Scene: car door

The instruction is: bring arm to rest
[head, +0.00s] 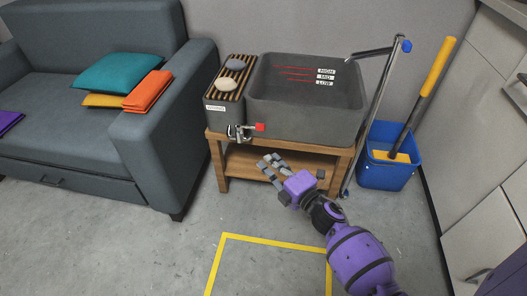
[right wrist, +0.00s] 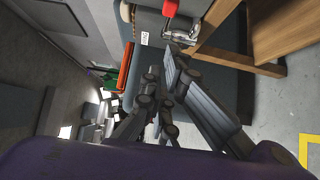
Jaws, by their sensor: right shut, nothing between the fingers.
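My right gripper (head: 270,165) is in the lower middle of the head view, on a purple and black arm. It is in front of the wooden stand (head: 238,162) under the grey basin. Its fingers are together with nothing between them. In the right wrist view the grey fingers (right wrist: 172,75) point up toward the tap with the red handle (right wrist: 171,8), which looks apart from them. The same tap (head: 240,131) is on the basin's front left in the head view. My left gripper is not in view.
The grey basin (head: 305,122) has level marks HIGH, MID and LOW. A blue bucket (head: 385,172) with a yellow-handled tool stands to the right. A grey sofa (head: 60,130) with cushions is on the left. Yellow tape (head: 270,240) marks open floor in front.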

